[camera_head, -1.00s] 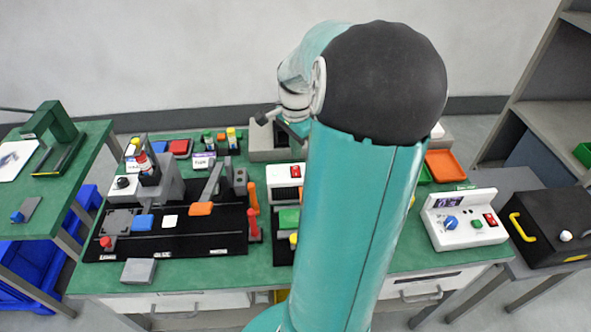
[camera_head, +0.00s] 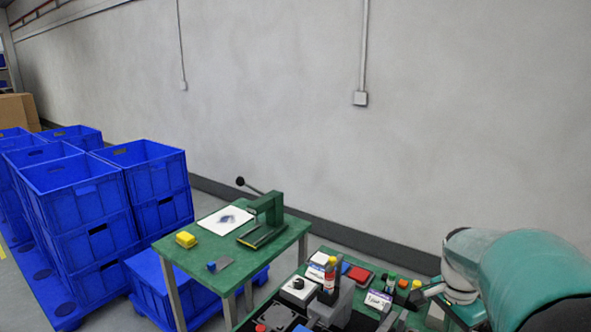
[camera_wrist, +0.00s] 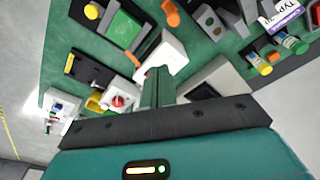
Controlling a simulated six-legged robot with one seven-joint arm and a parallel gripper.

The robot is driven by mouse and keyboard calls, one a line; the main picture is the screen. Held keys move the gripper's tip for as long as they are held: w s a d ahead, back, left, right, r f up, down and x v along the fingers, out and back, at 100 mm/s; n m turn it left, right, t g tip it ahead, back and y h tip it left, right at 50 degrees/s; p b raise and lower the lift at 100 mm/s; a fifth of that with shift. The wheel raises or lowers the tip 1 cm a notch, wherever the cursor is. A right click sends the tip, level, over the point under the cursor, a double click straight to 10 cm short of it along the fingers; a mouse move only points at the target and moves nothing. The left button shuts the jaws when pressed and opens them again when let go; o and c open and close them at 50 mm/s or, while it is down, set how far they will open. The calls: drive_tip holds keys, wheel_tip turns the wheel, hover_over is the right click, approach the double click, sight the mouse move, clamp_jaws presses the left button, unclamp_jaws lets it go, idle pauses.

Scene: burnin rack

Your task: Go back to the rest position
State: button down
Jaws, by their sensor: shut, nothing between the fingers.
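My gripper (camera_wrist: 157,82) shows in the wrist view as green fingers closed together with nothing held. It hangs above the green workbench (camera_wrist: 209,48), over a white box with items around it. I cannot tell the exact gap to the items below.
The workbench carries a black tube holder, a red block (camera_head: 359,274) and small bottles. A green side table (camera_head: 203,263) holds a press (camera_head: 265,212) and a yellow block (camera_head: 186,239). Stacked blue crates (camera_head: 76,193) stand at left.

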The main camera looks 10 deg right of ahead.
drive_tip(key=s+a+r+n+t, duration=0.2)
drive_tip(key=a+n, duration=0.3)
drive_tip(key=a, duration=0.4)
drive_tip(key=s+a+r+n+t+y, duration=0.1)
drive_tip(key=s+a+r+n, duration=0.1)
drive_tip(key=a+n, duration=0.4)
drive_tip(key=s+a+r+n+t, duration=0.2)
drive_tip(key=a+n, duration=0.4)
drive_tip(key=a, duration=0.6)
drive_tip(key=shift+r+t, duration=0.3)
drive_tip(key=shift+r, duration=0.45)
